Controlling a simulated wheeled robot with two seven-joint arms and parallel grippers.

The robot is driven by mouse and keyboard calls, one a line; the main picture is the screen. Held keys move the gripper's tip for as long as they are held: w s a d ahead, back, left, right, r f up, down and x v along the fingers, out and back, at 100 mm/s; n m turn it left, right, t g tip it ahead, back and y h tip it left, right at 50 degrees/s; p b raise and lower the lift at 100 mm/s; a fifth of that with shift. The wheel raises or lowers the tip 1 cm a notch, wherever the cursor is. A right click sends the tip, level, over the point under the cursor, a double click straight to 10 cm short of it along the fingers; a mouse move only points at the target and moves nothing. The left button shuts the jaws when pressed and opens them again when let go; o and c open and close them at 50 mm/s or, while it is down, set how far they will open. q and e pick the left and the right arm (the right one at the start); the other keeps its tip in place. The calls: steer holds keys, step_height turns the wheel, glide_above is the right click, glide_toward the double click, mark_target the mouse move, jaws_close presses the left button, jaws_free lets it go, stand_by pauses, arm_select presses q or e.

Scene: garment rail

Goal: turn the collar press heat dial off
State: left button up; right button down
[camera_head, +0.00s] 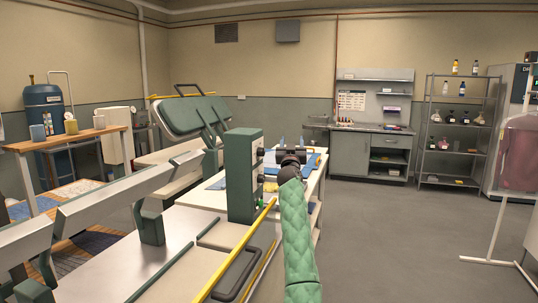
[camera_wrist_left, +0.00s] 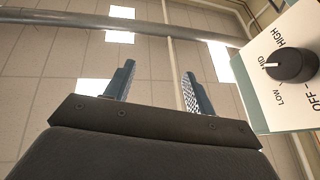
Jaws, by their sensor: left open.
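The heat dial (camera_wrist_left: 292,65) is a round black knob on a pale panel, at the right edge of the left wrist view. The panel is printed OFF, LOW, MID and HIGH, and the dial's white mark points at MID. In the head view, the green control box (camera_head: 243,180) stands on the press table with its panel edge-on, so the dial setting cannot be read there. My left gripper (camera_head: 292,143) is open and empty, right of the box and apart from the dial. Its two fingers also show in the left wrist view (camera_wrist_left: 156,84). My right gripper is not in view.
A yellow bar (camera_head: 237,250) and a dark handle (camera_head: 238,275) lie in front of the box. The green padded press head (camera_head: 187,115) is raised behind it. Folded cloths (camera_head: 270,170) lie on the table beyond. The floor (camera_head: 390,235) to the right is clear.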

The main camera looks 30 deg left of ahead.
arm_select(q)
steer(key=w+a+r+n+g+y, duration=0.1)
steer(key=a+r+n+g+y, duration=0.3)
steer(key=a+n+g+y, duration=0.4)
steer(key=n+g, duration=0.7)
steer(key=g, duration=1)
glide_toward(264, 152)
steer(key=a, duration=0.1)
steer(key=shift+g+h, duration=0.3)
steer(key=shift+g, duration=0.1)
steer(key=p+x, duration=0.2)
steer(key=x, duration=0.3)
steer(key=shift+a+r, duration=0.1)
steer(key=shift+a, duration=0.35)
steer(key=shift+x, duration=0.9)
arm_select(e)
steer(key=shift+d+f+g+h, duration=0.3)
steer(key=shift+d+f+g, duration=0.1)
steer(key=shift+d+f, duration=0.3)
arm_select(q)
steer(key=c, duration=1)
